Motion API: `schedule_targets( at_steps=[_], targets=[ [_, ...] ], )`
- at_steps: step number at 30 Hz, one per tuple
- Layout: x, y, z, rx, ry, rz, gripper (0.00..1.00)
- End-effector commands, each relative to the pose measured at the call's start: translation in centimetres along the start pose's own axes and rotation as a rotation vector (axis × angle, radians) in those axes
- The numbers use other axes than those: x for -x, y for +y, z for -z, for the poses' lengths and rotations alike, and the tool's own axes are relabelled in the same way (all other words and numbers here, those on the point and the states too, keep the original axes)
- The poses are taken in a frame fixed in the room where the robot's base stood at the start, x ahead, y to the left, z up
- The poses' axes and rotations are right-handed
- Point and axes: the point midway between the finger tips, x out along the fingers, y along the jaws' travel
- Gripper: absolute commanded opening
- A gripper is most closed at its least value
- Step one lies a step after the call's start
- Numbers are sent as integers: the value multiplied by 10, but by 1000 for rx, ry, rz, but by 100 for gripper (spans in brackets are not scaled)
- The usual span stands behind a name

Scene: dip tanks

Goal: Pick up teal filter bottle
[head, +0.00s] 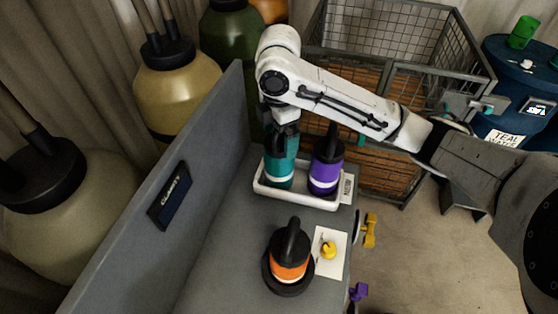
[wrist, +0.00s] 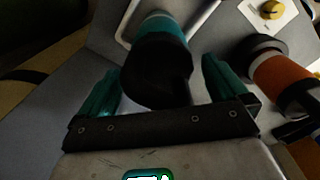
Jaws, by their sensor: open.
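The teal filter bottle (head: 281,164) stands upright in a white tray (head: 296,197) on the grey bench, with a white band near its base. My gripper (head: 284,130) is above it, pointing down at its top. In the wrist view the bottle's black top and teal body (wrist: 160,62) lie between the two teal fingers of my gripper (wrist: 160,88). The fingers are open, with a gap visible on each side of the bottle. The bottle's top is mostly hidden by my gripper in the head view.
A purple bottle (head: 326,168) stands close on the right in the same tray. An orange bottle (head: 289,259) stands on a black base nearer the front, beside a card with a yellow knob (head: 328,250). A grey panel (head: 205,165) rises along the bench's left. A wire crate (head: 395,50) stands behind.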

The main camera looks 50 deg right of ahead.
Motion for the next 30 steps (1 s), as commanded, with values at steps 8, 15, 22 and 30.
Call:
schedule_targets(
  at_steps=[8,15,22,30],
  targets=[
    [-7,0,0,1,0,-1,100],
    [-7,0,0,1,0,-1,82],
    [-7,0,0,1,0,-1,60],
    [-6,0,0,1,0,-2,34]
  ],
)
